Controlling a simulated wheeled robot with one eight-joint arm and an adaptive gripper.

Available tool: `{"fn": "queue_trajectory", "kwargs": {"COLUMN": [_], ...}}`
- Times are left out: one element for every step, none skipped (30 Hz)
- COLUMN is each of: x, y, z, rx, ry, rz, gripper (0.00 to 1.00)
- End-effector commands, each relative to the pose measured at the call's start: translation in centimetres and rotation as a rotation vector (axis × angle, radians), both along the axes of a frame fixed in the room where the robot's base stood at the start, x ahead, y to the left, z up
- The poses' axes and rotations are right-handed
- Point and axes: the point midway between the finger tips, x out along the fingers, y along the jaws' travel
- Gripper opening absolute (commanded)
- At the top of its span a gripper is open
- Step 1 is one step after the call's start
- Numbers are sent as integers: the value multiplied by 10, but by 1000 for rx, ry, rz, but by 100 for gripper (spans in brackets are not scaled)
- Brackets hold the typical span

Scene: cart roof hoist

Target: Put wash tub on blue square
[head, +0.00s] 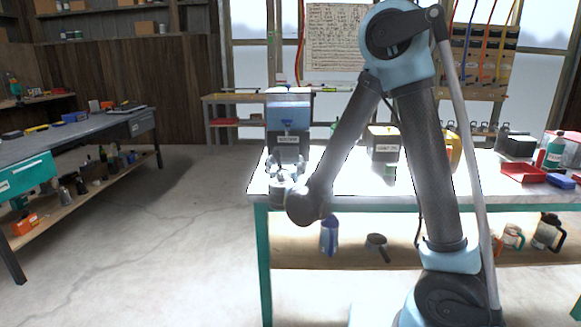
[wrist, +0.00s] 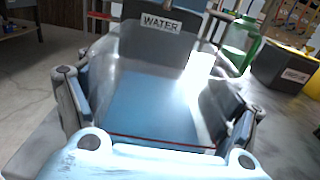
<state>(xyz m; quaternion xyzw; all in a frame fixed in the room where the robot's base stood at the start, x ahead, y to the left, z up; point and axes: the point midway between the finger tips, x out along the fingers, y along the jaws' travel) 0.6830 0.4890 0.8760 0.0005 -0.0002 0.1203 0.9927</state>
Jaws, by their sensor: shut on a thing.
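My gripper (head: 284,174) is at the left end of the white-topped bench, in front of the water dispenser. In the wrist view its fingers (wrist: 155,98) are spread wide and press on both sides of a grey, shiny-walled vessel, which I take as the wash tub (wrist: 212,88). A flat blue area with a red line along its near edge shows between the walls; I cannot tell whether it is the tub's inside or the blue square. The tub is mostly hidden by my gripper in the head view. No separate blue square can be made out.
The dark dispenser base labelled WATER (wrist: 160,28) stands just beyond the tub, under a blue tank (head: 288,110). A dark labelled box (head: 384,143) and a green item (wrist: 240,45) stand to the right. Open floor (head: 170,235) lies left of the bench.

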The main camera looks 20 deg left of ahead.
Motion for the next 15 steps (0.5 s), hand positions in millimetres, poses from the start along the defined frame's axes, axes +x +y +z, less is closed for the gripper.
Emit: {"fn": "queue_trajectory", "kwargs": {"x": [9, 15, 24, 30, 36, 45, 51, 57, 65, 71, 78, 86, 92, 98, 107], "y": [2, 3, 5, 7, 9, 11, 12, 13, 15, 17, 19, 21, 22, 24, 25], "z": [0, 0, 0, 0, 0, 0, 0, 0, 0, 0, 0, 0, 0, 0, 0], "rx": [0, 0, 0, 0, 0, 0, -1, -1, -1, -1, -1, -1, -1, -1, -1], "ry": [0, 0, 0, 0, 0, -1, -1, -1, -1, -1, -1, -1, -1, -1, -1], "rz": [-2, -3, -3, -2, -3, -3, -2, -3, -3, -2, -3, -3, -2, -2, -3], "gripper": [42, 42, 42, 42, 42, 42, 42, 42, 42, 42, 42, 42, 42, 42, 42]}}
